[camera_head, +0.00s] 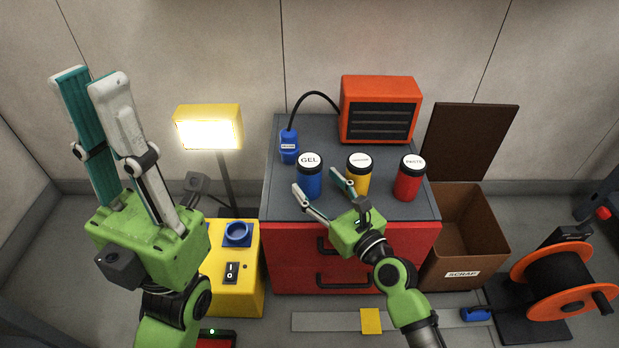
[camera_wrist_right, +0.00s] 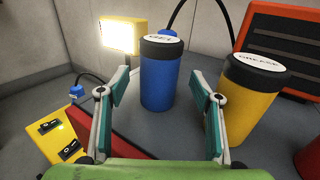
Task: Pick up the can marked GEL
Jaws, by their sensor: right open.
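The can marked GEL (camera_head: 311,182) is blue with a black lid and a white label. It stands upright on the grey top of the red cabinet, and the wrist view shows it too (camera_wrist_right: 160,82). My right gripper (camera_head: 316,180) is open and empty, in front of the can. In the wrist view my right gripper's fingers (camera_wrist_right: 161,84) frame the can, one to each side with gaps. I cannot tell whether the tips reach past its near side. My left gripper (camera_head: 88,78) is raised at the left, far from the can; its finger gap is unclear.
A yellow can (camera_head: 357,182) stands close right of the GEL can, and a red can (camera_head: 408,185) further right. An orange heater-like box (camera_head: 380,92) and a blue plug (camera_head: 289,153) are behind. A lit yellow lamp (camera_head: 208,107) stands left. A brown scrap bin (camera_head: 480,250) is right.

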